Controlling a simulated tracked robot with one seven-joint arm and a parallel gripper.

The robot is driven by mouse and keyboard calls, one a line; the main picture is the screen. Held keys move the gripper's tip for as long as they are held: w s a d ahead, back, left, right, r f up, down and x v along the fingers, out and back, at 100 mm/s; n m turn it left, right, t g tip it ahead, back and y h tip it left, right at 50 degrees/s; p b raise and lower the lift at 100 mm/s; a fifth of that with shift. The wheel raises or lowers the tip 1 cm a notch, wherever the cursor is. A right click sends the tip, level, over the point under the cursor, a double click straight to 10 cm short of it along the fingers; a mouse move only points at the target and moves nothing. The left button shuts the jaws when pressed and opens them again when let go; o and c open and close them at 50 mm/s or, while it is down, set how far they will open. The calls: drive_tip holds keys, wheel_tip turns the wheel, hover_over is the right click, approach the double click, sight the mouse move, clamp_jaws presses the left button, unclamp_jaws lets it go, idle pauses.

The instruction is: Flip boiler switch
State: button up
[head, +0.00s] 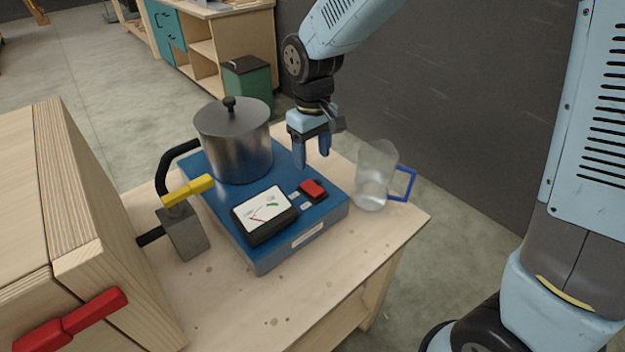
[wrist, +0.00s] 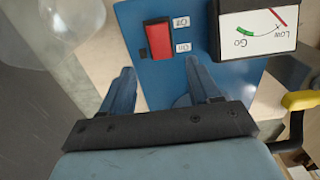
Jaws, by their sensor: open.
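The boiler is a blue base (head: 328,215) on a wooden table, with a lidded metal pot (head: 234,145) on its back part. The boiler switch, a red rocker (head: 313,189) in a black frame, sits on the base's top near the right front. Its two small white labels lie beside it. My gripper (head: 313,160) is above the base, behind the switch, pointing down, open and empty. In the wrist view the red switch (wrist: 160,40) lies ahead of and between the two blue fingertips (wrist: 160,80), apart from them.
A dial gauge (head: 264,214) stands left of the switch. A clear jug (head: 376,175) with a blue handle stands right of the base. A yellow-handled valve (head: 187,191) is at the left. A wooden box (head: 90,200) with a red handle is at far left.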

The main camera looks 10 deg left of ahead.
sight(313, 187)
wheel_tip(313, 187, down, 9)
drive_tip(key=shift+r, duration=0.2)
drive_tip(key=shift+c, duration=0.4)
drive_tip(key=c, duration=1)
drive_tip(key=shift+s+d+t+y, duration=0.15)
drive_tip(key=shift+d+t+y, duration=0.05)
drive_tip(key=shift+t+y, duration=0.3)
drive_tip(key=shift+s+d+t+y, duration=0.15)
drive_tip(key=shift+t+y, duration=0.25)
drive_tip(key=shift+y, duration=0.2)
drive_tip(key=shift+o, duration=0.2)
drive_tip(key=o, duration=1)
drive_tip(key=shift+o, duration=0.2)
